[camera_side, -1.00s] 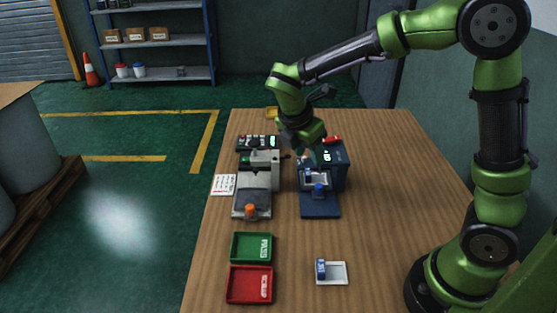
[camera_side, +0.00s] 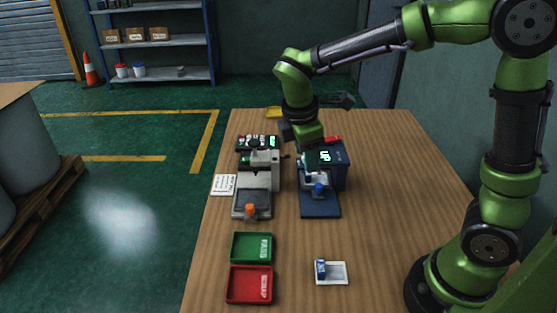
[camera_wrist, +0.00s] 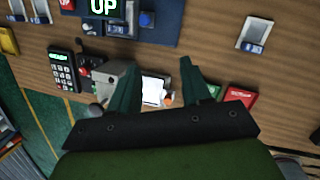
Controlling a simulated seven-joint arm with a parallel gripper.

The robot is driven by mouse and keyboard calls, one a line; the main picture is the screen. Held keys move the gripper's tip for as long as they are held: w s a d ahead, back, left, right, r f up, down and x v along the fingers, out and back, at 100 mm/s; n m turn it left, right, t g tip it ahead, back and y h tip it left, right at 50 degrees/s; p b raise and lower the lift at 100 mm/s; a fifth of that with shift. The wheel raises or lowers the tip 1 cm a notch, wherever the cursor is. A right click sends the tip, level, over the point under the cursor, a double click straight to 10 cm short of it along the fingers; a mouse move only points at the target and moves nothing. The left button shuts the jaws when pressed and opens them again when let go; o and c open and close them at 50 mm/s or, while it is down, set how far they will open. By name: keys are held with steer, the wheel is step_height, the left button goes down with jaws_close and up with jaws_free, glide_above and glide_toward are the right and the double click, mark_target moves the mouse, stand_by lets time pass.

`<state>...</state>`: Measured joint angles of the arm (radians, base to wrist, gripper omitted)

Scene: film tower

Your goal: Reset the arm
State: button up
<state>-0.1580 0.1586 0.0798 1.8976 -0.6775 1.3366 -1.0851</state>
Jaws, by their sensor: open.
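My gripper (camera_side: 303,146) hangs from my bent arm, above and behind the two machines at the middle of the table. In the wrist view, its two dark green fingers (camera_wrist: 160,75) are apart, with nothing between them. The blue machine (camera_side: 320,204) has a lit display reading UP (camera_side: 324,157) and a blue knob (camera_side: 319,190); its display also shows in the wrist view (camera_wrist: 103,6). The grey machine (camera_side: 264,172) with an orange knob (camera_side: 250,210) stands to its left. My gripper partly hides the area behind the blue machine.
A green tray (camera_side: 250,247) and a red tray (camera_side: 249,285) lie at the front left. A white tray (camera_side: 338,273) with a small blue item (camera_side: 320,268) lies at the front. A keypad box (camera_side: 256,142) and a white card (camera_side: 223,185) lie left. The table's right side is clear.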

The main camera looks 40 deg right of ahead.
steer(key=s+r+m+t+y, duration=0.5)
steer(key=s+m, duration=0.7)
steer(key=m, duration=0.4)
step_height(320, 180, up, 2)
steer(key=shift+s+t, duration=0.25)
steer(key=shift+t, duration=0.65)
